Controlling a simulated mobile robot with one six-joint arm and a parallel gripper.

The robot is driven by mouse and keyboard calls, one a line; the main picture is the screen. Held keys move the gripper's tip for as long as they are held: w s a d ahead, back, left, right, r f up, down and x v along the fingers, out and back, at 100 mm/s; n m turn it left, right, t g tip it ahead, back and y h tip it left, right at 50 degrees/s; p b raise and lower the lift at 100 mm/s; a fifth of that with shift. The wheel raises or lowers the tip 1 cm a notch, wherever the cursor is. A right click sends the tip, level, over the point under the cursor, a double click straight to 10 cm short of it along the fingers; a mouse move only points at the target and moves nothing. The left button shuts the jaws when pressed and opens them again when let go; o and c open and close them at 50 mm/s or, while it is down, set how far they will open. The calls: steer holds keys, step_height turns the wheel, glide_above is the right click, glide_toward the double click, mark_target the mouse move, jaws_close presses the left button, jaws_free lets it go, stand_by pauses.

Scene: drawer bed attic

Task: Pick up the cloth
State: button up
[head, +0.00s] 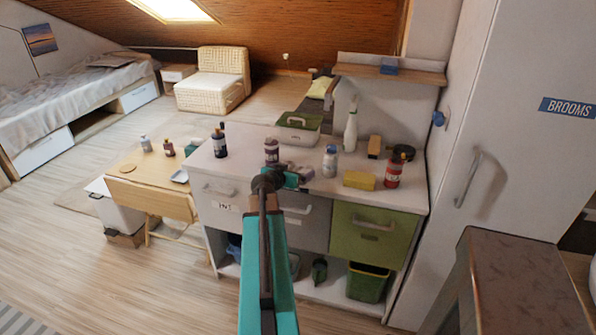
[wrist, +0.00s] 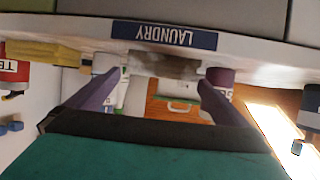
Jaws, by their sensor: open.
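A small grey-brown cloth (wrist: 165,65) lies on the counter top near its front edge, just behind the LAUNDRY label. It shows between my fingertips in the wrist view, which is upside down. In the head view a greyish patch that looks like the cloth (head: 301,171) is partly hidden by my gripper (head: 292,179). My gripper also fills the lower wrist view (wrist: 162,80), with its two purple fingers spread apart and nothing held. The fingers point toward the cloth; I cannot tell whether they touch it.
On the counter (head: 240,172) a dark-labelled bottle (head: 271,150) stands behind my gripper. A white bottle (head: 329,162), a yellow block (head: 359,180) and a red bottle (head: 393,173) stand to the right. A green-and-white box (head: 298,128) is farther back. Drawers with handles are below.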

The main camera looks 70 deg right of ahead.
mark_target(295, 170)
steer(key=shift+d, duration=0.15)
steer(key=shift+p+x, duration=0.95)
steer(key=shift+x, duration=0.25)
steer(key=shift+p+x, duration=0.45)
steer(key=shift+x, duration=0.8)
steer(key=shift+w+f, duration=0.1)
steer(key=shift+f, duration=0.05)
steer(key=shift+c, duration=0.4)
steer(key=c, duration=0.7)
